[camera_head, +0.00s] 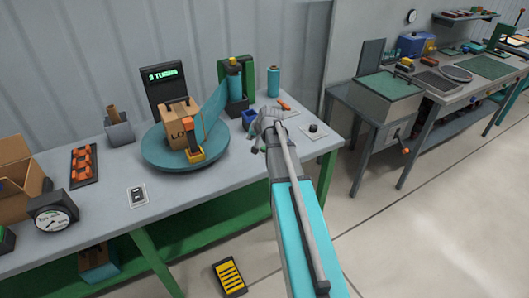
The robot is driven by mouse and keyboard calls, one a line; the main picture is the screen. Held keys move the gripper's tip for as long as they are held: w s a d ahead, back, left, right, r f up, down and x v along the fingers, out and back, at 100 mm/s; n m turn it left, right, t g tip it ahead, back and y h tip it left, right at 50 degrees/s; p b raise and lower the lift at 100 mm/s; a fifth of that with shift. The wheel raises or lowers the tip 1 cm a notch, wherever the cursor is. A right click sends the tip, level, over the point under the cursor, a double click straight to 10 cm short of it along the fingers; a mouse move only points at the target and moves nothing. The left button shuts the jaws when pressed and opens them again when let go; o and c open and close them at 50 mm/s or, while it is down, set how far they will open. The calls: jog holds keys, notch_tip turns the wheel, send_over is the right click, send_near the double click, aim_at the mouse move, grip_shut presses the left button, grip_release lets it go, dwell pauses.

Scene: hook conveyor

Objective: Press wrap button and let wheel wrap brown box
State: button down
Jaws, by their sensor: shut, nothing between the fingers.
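The brown box (178,118) sits on the round teal wheel (158,158) on the bench. A sheet of teal film (214,106) runs from the box to a teal roll on a green stand (235,84). An orange-and-yellow piece stands at the front of the box and hides part of its lettering. A black display (162,78) behind reads what looks like "3 TURNS" in green. My gripper (258,138) is shut and empty, right of the wheel. A dark round button (313,128) on a pale plate lies to its right; I cannot read a label.
A pale switch plate (136,195) lies front left of the wheel. A dial gauge (52,212), an open carton (15,180) and a rack of orange pieces (83,163) are at left. A teal bottle (273,82) stands behind my gripper. The floor at right is clear.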

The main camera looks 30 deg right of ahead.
jog(key=m+t+b, duration=0.1)
jog(key=m+t, duration=0.1)
send_over(265, 148)
jog(key=shift+h, duration=0.3)
jog(key=shift+f+b, duration=0.15)
jog(key=shift+b, duration=0.15)
notch_tip(265, 148, down, 8)
jog(key=b, duration=0.8)
jog(key=shift+f, duration=0.25)
jog(key=shift+f+b, duration=0.15)
jog(key=shift+b, duration=0.25)
dwell(0.9)
jog(key=shift+f+b, duration=0.3)
